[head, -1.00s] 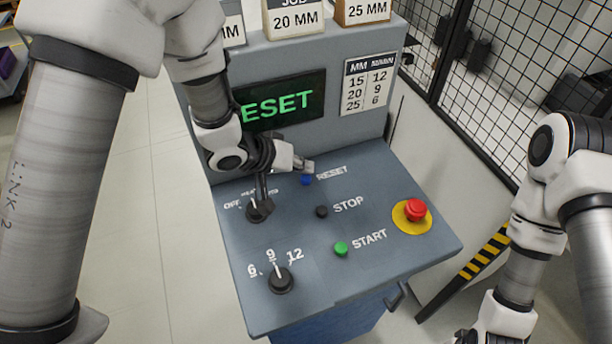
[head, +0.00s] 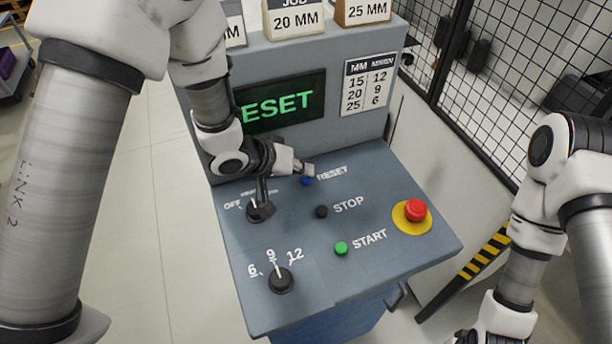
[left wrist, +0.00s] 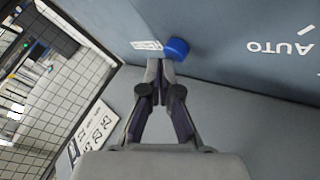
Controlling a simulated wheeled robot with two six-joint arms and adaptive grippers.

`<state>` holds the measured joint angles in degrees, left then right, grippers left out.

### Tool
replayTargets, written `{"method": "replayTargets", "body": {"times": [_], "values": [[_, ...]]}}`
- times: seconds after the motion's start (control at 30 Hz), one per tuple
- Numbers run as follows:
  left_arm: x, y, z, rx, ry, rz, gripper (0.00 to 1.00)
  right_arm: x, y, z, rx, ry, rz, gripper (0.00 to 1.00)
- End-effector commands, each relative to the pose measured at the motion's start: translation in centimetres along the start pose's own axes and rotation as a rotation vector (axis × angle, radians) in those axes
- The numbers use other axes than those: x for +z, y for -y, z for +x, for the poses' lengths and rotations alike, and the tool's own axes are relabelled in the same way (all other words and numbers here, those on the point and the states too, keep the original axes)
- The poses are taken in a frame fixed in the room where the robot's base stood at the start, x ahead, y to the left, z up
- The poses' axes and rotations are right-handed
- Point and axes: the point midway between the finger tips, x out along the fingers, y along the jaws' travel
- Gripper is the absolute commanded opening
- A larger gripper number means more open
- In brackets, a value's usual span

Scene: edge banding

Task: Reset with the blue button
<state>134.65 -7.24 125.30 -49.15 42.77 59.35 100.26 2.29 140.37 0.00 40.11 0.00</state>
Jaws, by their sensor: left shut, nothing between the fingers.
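The blue reset button (head: 307,181) sits at the back of the sloped grey control panel (head: 320,285), beside the white RESET label. My left gripper (head: 303,168) is shut and empty, with its fingertips just above and behind the button in the head view. In the left wrist view the blue button (left wrist: 177,48) is just beyond the shut fingertips (left wrist: 160,66). I cannot tell whether they touch it. The green-lettered display (head: 280,102) ends in "ESET"; its left part is hidden by my left arm. My right gripper is not clearly in view.
The panel also carries a black stop button (head: 321,211), a green start button (head: 341,248), a red emergency button (head: 416,210) on a yellow base, a lower selector knob (head: 281,280) and an upper knob (head: 259,210). A mesh fence (head: 520,90) stands to the right.

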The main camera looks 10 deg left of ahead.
Motion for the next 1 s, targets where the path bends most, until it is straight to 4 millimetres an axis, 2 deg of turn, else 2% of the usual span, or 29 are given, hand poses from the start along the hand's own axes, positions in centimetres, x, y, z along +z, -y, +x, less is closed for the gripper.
{"method": "replayTargets", "body": {"times": [1.0], "values": [[0.43,0.42,0.60,0.001,0.000,0.000,0.00,0.00,0.00,0.27,0.000,0.000,0.000,0.00]]}}
